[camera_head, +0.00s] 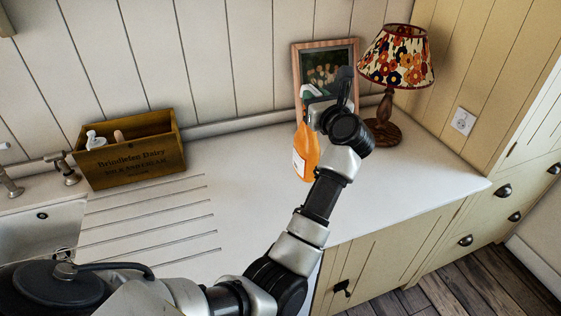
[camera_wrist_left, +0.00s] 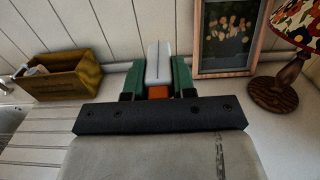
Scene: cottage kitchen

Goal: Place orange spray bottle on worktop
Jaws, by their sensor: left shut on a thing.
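The orange spray bottle (camera_head: 305,152) is upright over the white worktop (camera_head: 255,165), in front of the picture frame. Its base appears at or just above the surface; I cannot tell whether it touches. My left gripper (camera_head: 322,100) is shut on the upper part of the bottle and hides some of its neck and right side. In the left wrist view the gripper's green fingers (camera_wrist_left: 158,80) flank the pale spray head (camera_wrist_left: 158,62), with a little orange showing below it. My right gripper is not in view.
A framed picture (camera_head: 327,68) leans at the wall behind the bottle. A lamp with a floral shade (camera_head: 397,57) stands to its right. A wooden box (camera_head: 130,148) holding small items is at the left, near the sink (camera_head: 40,235) and drainer grooves. The middle worktop is clear.

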